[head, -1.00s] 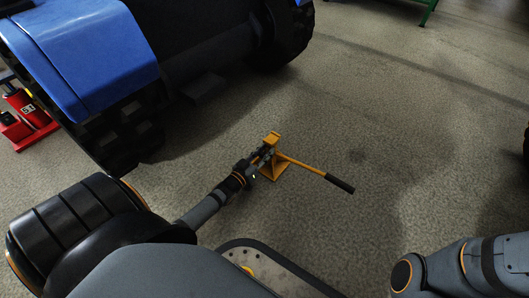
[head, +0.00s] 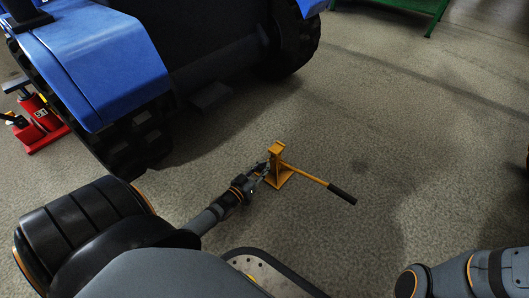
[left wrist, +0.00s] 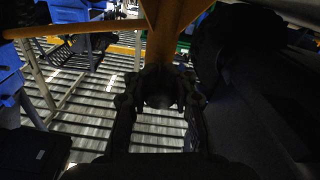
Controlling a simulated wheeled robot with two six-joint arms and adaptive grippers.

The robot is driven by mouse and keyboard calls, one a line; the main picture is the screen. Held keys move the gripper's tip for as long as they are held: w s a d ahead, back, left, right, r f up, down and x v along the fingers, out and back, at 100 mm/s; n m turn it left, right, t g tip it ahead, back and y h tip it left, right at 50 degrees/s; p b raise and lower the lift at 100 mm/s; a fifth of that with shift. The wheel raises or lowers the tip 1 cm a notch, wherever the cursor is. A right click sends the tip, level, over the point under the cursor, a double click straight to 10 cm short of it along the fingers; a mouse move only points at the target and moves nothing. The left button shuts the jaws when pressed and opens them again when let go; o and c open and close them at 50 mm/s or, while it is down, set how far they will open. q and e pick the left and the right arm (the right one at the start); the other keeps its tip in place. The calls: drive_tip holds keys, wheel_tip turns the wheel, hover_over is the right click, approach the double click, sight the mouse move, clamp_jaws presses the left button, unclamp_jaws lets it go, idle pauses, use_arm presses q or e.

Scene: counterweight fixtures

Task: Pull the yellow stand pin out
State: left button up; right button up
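The yellow-orange stand (head: 281,177) is upright on the floor, with a flat foot and a long bar ending in a black grip (head: 343,196) toward the right. Its orange body also shows at the top of the left wrist view (left wrist: 170,28). My left gripper (head: 264,170) is at the stand's left side, close to its post. In the left wrist view its fingers (left wrist: 160,98) are apart, with a dark round piece between them just below the orange body. I cannot tell whether that piece is the pin or whether the fingers touch it. My right gripper is out of view.
A blue tracked machine (head: 105,70) stands behind and to the left. A red jack (head: 42,125) is at the far left. A green frame (head: 410,5) is at the top right. The floor right of the stand is clear.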

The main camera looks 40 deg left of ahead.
use_arm(q)
drive_tip(key=o, duration=0.5)
drive_tip(key=shift+o, duration=0.2)
drive_tip(key=shift+s, duration=0.1)
drive_tip(key=s+a, duration=0.1)
drive_tip(key=s, duration=1)
drive_tip(key=shift+s, duration=0.4)
